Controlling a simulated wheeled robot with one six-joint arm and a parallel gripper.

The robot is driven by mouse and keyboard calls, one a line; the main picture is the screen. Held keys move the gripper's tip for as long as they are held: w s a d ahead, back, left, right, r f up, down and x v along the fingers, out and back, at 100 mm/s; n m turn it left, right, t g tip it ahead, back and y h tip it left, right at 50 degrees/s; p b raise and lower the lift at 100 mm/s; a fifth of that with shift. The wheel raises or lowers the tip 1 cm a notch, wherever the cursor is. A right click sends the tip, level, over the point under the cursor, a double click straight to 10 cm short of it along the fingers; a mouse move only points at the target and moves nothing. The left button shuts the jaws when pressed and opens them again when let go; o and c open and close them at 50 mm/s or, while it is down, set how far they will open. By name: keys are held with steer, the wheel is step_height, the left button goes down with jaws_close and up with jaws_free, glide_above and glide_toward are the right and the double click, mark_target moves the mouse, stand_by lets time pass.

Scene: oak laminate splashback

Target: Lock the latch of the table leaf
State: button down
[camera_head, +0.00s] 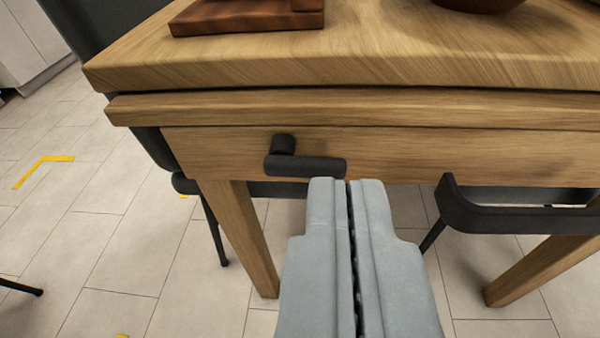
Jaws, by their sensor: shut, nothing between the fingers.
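The table (340,60) is light wood with a thick top, a second slab under it and an apron below. A dark latch lever (305,165) is mounted on the apron left of centre. Its pivot is at the upper left and its arm lies about level, pointing right. My gripper (348,182) is grey and shut, with nothing held. Its fingertips are just below the right end of the lever. I cannot tell whether they touch it. The tips hide a little of the apron's lower edge.
Table legs (238,235) stand left and right, with a dark chair behind. A brown wooden board (245,18) and a bowl (478,4) are on top. Tiled floor (120,240) is open at the left.

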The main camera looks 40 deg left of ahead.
steer(key=shift+a+f, duration=0.15)
steer(key=shift+f, duration=0.05)
steer(key=shift+w, duration=0.15)
glide_above(306, 158)
steer(key=s+d, duration=0.2)
steer(key=d, duration=0.2)
step_height(306, 158, down, 2)
steer(key=f, duration=0.2)
steer(key=a+f, duration=0.1)
steer(key=shift+w+f, duration=0.1)
steer(key=shift+w, duration=0.3)
steer(key=shift+f, duration=0.65)
